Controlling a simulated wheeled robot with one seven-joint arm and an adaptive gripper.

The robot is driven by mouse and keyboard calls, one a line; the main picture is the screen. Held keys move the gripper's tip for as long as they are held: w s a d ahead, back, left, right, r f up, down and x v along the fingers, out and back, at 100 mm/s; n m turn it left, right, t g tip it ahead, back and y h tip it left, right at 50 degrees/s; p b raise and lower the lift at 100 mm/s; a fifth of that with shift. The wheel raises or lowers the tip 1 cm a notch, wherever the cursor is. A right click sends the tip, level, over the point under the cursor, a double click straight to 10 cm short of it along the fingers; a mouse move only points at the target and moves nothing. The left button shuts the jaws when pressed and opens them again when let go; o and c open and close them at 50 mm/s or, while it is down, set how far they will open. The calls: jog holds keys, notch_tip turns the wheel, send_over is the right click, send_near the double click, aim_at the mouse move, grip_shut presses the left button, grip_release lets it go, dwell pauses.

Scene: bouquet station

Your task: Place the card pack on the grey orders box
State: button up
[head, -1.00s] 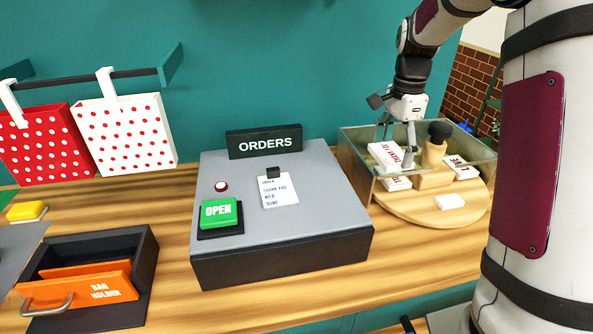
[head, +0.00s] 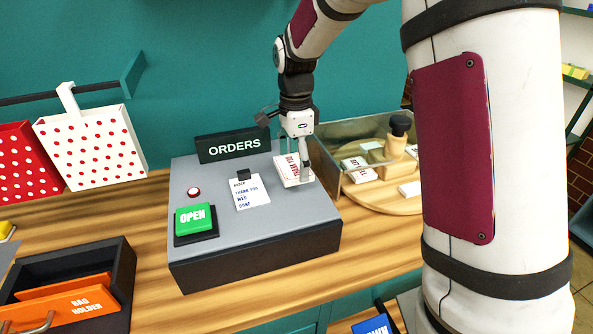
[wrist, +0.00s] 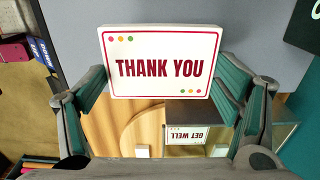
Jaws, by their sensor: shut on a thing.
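The card pack (head: 290,170) is white with red "THANK YOU" lettering, and it also shows upright in the wrist view (wrist: 163,62). My gripper (head: 304,160) is shut on the card pack, with a finger at each side of it in the wrist view (wrist: 165,95). The grey orders box (head: 285,215) has a flat grey top, and the pack is over the right part of that top. I cannot tell whether the pack touches the top.
Right of the box, a glass-sided round tray (head: 385,198) holds more card packs (head: 360,170) and a wooden stamp-like piece (head: 396,140).

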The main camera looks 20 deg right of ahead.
aim_at(296, 165)
jog(key=shift+f+p, duration=0.4)
jog(key=shift+f, duration=1.35)
jog(key=shift+f, duration=0.15)
jog(key=o, duration=1.1)
